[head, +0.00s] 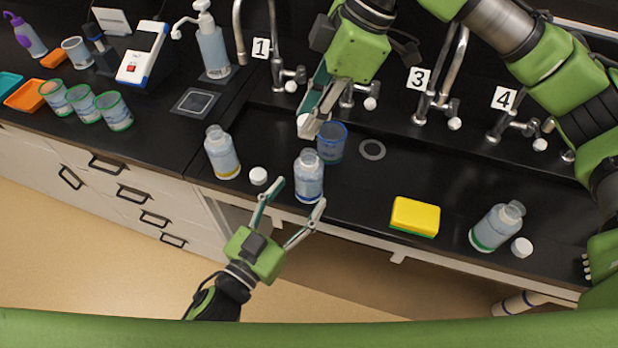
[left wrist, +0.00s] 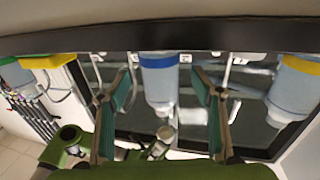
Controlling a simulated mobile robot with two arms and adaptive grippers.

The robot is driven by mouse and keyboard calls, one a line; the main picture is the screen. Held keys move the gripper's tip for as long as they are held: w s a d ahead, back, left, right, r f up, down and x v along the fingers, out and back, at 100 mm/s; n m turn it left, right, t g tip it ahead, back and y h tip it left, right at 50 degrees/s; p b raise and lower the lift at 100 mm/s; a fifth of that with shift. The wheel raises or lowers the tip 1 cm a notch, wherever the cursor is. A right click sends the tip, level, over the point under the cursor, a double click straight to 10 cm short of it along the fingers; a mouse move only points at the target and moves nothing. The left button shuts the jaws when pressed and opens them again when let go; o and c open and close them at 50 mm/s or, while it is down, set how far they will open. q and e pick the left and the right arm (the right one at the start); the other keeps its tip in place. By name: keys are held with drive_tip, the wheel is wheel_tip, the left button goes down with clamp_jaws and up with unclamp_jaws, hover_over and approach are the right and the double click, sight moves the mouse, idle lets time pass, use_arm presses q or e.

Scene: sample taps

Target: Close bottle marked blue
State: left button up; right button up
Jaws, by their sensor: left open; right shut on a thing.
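The blue-marked bottle (head: 309,181) stands upright and uncapped near the counter's front edge. My left gripper (head: 301,193) is open, its fingertips at either side of this bottle's front. In the left wrist view, which looks upside down, the bottle (left wrist: 160,85) shows between the open fingers; whether they touch it I cannot tell. My right gripper (head: 311,130) is shut on a white cap (head: 303,121), held behind the bottle and slightly above it in the picture, by the blue cup (head: 332,145).
A yellow-marked open bottle (head: 221,155) and a loose white cap (head: 258,176) are at left. A yellow sponge (head: 415,215), a green-marked open bottle (head: 494,228) and another cap (head: 522,247) are at right. Taps (head: 440,95) line the back.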

use_arm(q)
drive_tip(key=shift+x, duration=2.3)
drive_tip(key=shift+c, duration=0.4)
drive_tip(key=c, duration=1.6)
use_arm(e)
hover_over(306, 154)
drive_tip(key=shift+d+f, duration=0.25)
drive_tip(key=shift+f, duration=1)
drive_tip(key=shift+d+f, duration=0.2)
drive_tip(key=shift+f, duration=1.05)
drive_tip(key=shift+f, duration=0.9)
use_arm(q)
clamp_jaws()
use_arm(e)
drive_tip(key=shift+f, duration=0.55)
